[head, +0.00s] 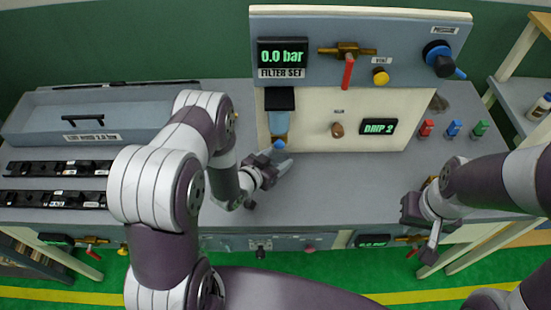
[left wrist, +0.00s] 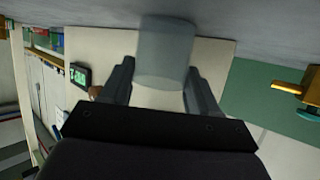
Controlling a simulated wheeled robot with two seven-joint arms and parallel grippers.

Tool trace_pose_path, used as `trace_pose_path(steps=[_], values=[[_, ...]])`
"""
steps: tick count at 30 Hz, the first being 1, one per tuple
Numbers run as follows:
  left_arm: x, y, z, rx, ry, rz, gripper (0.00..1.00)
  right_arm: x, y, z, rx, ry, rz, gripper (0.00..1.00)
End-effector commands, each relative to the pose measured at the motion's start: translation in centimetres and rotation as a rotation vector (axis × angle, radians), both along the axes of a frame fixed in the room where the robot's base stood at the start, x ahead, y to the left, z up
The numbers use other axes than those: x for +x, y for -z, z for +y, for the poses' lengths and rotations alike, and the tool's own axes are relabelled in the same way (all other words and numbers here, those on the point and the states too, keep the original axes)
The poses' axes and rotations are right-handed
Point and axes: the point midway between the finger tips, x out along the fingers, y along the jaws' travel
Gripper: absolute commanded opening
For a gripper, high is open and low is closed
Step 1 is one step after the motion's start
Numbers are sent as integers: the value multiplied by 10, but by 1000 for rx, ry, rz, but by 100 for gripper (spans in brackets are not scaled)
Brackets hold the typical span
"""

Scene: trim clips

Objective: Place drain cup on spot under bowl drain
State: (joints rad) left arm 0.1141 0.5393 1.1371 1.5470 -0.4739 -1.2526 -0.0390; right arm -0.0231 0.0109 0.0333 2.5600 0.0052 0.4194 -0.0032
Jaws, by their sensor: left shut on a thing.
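The translucent grey drain cup (left wrist: 165,58) is between the two fingers of my left gripper (left wrist: 160,85) in the left wrist view. The gripper is shut on it. In the head view my left gripper (head: 272,168) is low over the grey bench, just below the filter bowl (head: 279,124) under its black head. A blue piece (head: 278,145) shows at the bowl's lower end, close to the gripper. The spot under the drain is hidden, and I cannot tell whether the cup touches the bench. My right gripper (head: 422,212) is at the bench's front right; its jaw opening is unclear.
The upright panel (head: 310,140) stands behind the bowl, with a pressure display (head: 283,54), a red-handled valve (head: 347,70) and a second display (head: 378,127). Red, blue and green fittings (head: 453,129) stand at right.

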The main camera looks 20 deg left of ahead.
Motion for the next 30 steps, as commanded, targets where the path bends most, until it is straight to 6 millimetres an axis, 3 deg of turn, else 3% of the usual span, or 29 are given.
trace_pose_path(steps=[3, 4, 6, 17, 20, 30], values=[[0, 4, 0, 0, 0, 0, 26, 0, 4, 0, 0, 0, 0, 0], [0, 4, 0, 0, 0, 0, 64, 0, 4, 0, 0, 0, 0, 0], [0, 2, 0, 0, 0, 0, 86, 0, 2, 0, 0, 0, 0, 0], [-2, -2, 1, 1, -1, 1, 86, 0, -1, 0, 0, 0, 0, 0], [-14, -5, 7, 0, -3, 2, 86, 0, 3, 0, 0, 0, 0, 0], [-86, -37, 35, -1, -6, 0, 86, 0, 13, 0, 0, 0, 0, 0]])
